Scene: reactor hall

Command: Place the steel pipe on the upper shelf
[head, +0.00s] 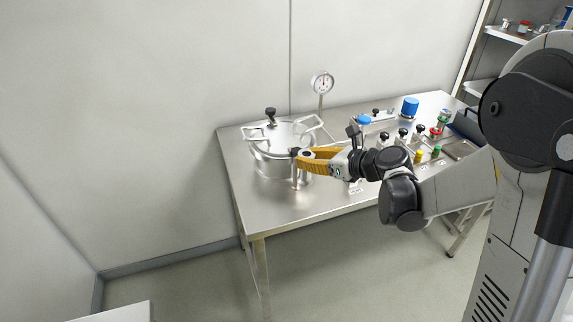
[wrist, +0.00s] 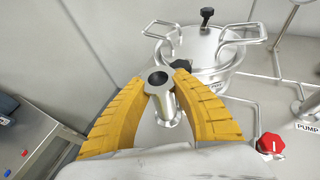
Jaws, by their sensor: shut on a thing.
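The steel pipe (wrist: 167,108) is a short, shiny tube with a flanged top and a dark bore, upright between my yellow fingers in the wrist view. In the head view, the pipe (head: 297,178) shows below the fingertips, in front of the lidded pot. My gripper (head: 301,156) is shut on it near its top. I cannot tell whether its lower end touches the steel table. The upper shelf (head: 508,35) is at the far right top of the head view, partly cut off by the frame and my arm.
The steel pot (head: 270,160) with clamp handles stands right behind the pipe. Valves, knobs and a blue-capped part (head: 410,107) crowd the table's right half. The table's front left is bare.

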